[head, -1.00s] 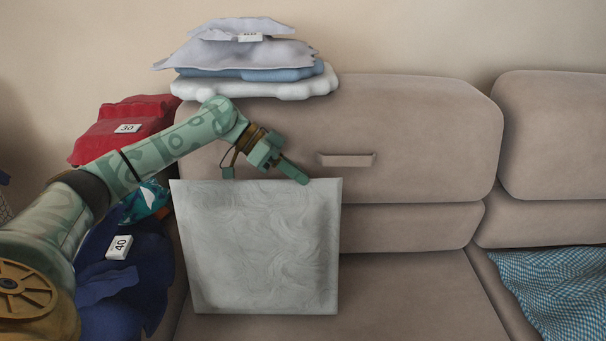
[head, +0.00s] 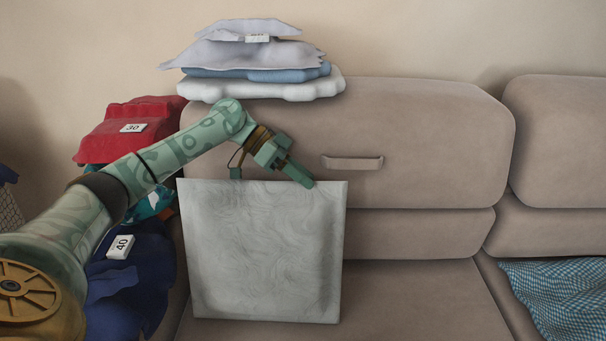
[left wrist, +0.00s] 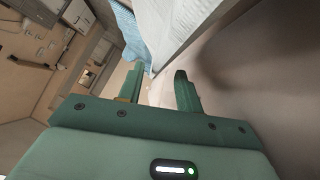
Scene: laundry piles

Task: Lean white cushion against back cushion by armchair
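The white cushion (head: 262,255) is a square, pale grey-white pad with a swirl pattern. It stands upright over the seat in front of the left back cushion (head: 430,150), its face toward me. My left gripper (head: 298,174) is at its top edge, right of the middle, with one finger in front of the face. In the left wrist view the fingers of my gripper (left wrist: 160,92) are apart, with the pale cushion (left wrist: 180,25) running in between them. The cushion's back is hidden, so I cannot tell whether it touches the back cushion. My right gripper is out of view.
A folded laundry stack (head: 262,60) lies on top of the back cushion. Red cloth (head: 120,140) and dark blue cloth (head: 140,285) with number tags lie at left by my arm. The seat right of the cushion (head: 425,300) is clear.

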